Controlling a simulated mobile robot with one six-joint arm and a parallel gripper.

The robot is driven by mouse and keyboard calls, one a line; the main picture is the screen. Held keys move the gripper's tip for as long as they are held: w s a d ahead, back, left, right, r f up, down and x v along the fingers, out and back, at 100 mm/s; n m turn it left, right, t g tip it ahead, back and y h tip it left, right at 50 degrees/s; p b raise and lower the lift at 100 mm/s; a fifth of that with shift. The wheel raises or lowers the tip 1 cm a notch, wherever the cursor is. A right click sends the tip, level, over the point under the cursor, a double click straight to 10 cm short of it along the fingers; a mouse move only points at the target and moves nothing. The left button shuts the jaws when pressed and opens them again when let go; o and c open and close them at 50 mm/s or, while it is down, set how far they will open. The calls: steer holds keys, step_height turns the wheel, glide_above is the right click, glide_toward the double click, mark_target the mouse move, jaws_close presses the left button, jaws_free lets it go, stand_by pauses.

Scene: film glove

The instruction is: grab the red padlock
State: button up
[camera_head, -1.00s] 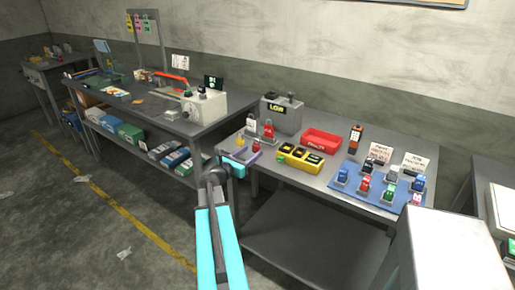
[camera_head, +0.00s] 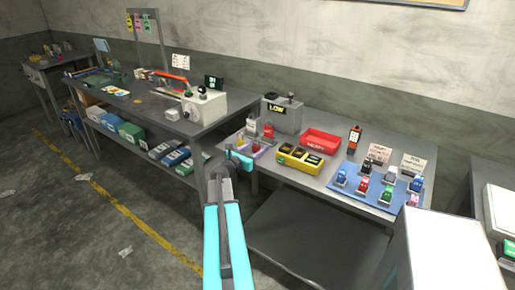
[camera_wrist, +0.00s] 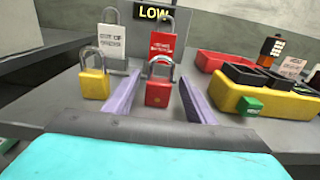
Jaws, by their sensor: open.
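In the wrist view a small red padlock (camera_wrist: 158,93) with a metal shackle stands upright on the grey table. My gripper (camera_wrist: 160,103) is open, with one purple finger on each side of this padlock. I cannot tell whether either finger touches it. A taller red lock with white lettering (camera_wrist: 161,46) stands just behind it. A yellow padlock (camera_wrist: 94,83) is left of the left finger, and a white lettered lock (camera_wrist: 113,41) stands behind that. In the head view my gripper (camera_head: 257,150) is low at the table's left end, and the small red padlock is hard to make out there.
A yellow tray with black compartments (camera_wrist: 262,101) and a red bin (camera_head: 320,138) lie to the right. A grey box marked LOW (camera_head: 281,113) stands behind the locks. A blue mat (camera_head: 346,189) farther right holds several small padlocks, one of them red.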

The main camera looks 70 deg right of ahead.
steer(key=shift+c, duration=0.4)
steer(key=c, duration=1.1)
steer(key=shift+r, duration=0.15)
steer(key=shift+r+b, duration=0.35)
steer(key=shift+r, duration=0.45)
steer(key=shift+a+r, duration=0.15)
steer(key=shift+r, duration=0.7)
steer(key=s+a+r+p, duration=0.1)
steer(key=s+a+p, duration=0.2)
steer(key=a, duration=0.9)
steer(key=shift+a+r, duration=0.3)
steer(key=shift+a, duration=0.1)
steer(key=a+p, duration=0.1)
steer(key=p, duration=0.7)
steer(key=shift+s+a+p, duration=0.3)
steer(key=shift+s+a, duration=0.05)
steer(key=shift+a, duration=0.05)
